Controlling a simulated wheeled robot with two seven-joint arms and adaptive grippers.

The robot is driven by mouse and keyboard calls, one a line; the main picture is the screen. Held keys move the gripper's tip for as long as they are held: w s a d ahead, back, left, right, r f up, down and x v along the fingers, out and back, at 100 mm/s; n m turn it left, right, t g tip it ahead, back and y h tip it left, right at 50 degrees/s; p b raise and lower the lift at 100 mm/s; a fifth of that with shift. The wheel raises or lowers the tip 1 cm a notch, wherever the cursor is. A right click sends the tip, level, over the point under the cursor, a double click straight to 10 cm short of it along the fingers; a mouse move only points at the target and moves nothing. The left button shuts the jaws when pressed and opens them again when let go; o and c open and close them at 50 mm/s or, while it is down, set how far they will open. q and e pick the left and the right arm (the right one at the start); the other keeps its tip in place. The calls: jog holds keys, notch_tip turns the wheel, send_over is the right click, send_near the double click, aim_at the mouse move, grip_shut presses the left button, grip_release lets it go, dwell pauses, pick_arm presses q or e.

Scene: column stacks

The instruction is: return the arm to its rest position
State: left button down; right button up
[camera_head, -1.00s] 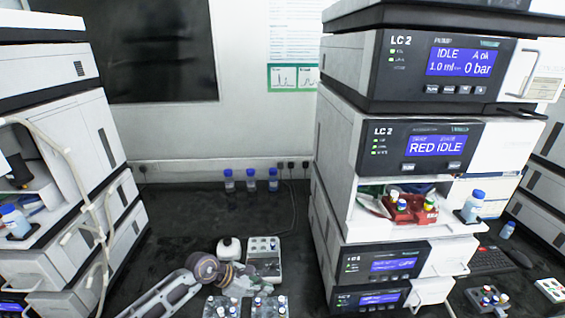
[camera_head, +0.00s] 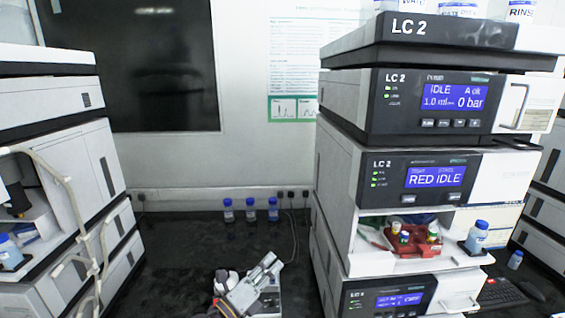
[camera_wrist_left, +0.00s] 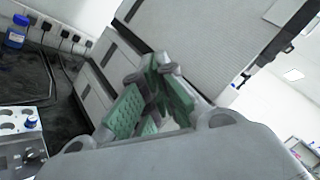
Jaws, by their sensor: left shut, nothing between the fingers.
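My left arm comes in at the bottom of the head view, and its gripper (camera_head: 268,264) is raised above the dark bench in front of the LC 2 stack. The left gripper is shut and empty. Its green finger pads (camera_wrist_left: 150,92) fill the middle of the left wrist view, with the side of an instrument stack behind them. My right arm and gripper are not in view.
The LC 2 stack (camera_head: 340,190) stands to the right, with a red vial tray (camera_head: 415,249) in its open bay. Another stack (camera_head: 70,150) stands left. Blue-capped bottles (camera_head: 250,214) stand at the back.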

pick_arm(q)
jog(key=w+a+n+t+y, duration=0.1)
jog(key=a+n+t+y, duration=0.3)
jog(key=a+n+y, duration=0.9)
jog(key=s+a+f+n+g+y, duration=0.2)
jog(key=s+a+f+n+g, duration=0.25)
jog(key=f+n, duration=0.4)
jog(key=s+a+f+n+g+h, duration=0.1)
jog(key=s+f+n+g, duration=0.45)
jog(key=s, duration=0.45)
jog(key=s+a+f+n+g+h, duration=0.1)
jog(key=s+f+n+g, duration=0.4)
jog(key=s, duration=0.6)
notch_tip(320, 180, down, 36)
jog(key=s+m+g+b, duration=0.1)
jog(key=s+g, duration=0.1)
jog(key=s, duration=0.1)
jog(key=s+a+f, duration=0.2)
jog(key=s+f, duration=0.8)
jog(key=s+a+f+g, duration=0.1)
jog(key=s+f, duration=0.9)
jog(key=s, duration=0.1)
jog(key=shift+s+a+b, duration=0.3)
jog(key=shift+a+b, duration=0.05)
jog(key=shift+b, duration=0.05)
